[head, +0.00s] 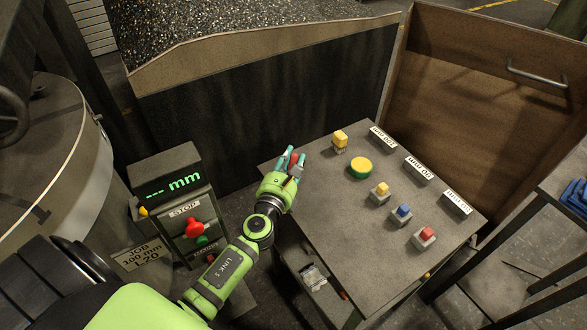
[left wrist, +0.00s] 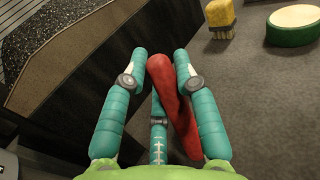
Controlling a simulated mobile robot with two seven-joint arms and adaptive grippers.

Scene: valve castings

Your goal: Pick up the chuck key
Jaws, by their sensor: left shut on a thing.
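My left gripper (head: 292,157) is at the left edge of the grey table top, its teal fingers closed around a red thing. In the left wrist view the gripper (left wrist: 160,56) has this red, long, rounded thing, which I take to be the chuck key (left wrist: 172,92), between its fingers. It lies slanted, from the fingertips down to the right. Only its red part shows clearly; the rest is hidden by the fingers and palm. Whether it touches the table cannot be told. My right gripper is not in view.
The table (head: 345,220) bears a yellow-topped block (head: 340,140), a round yellow-green piece (head: 360,168), and small yellow, blue and red-topped blocks to the right. White label plates line its far side. A control box with a red stop button (head: 194,228) stands left.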

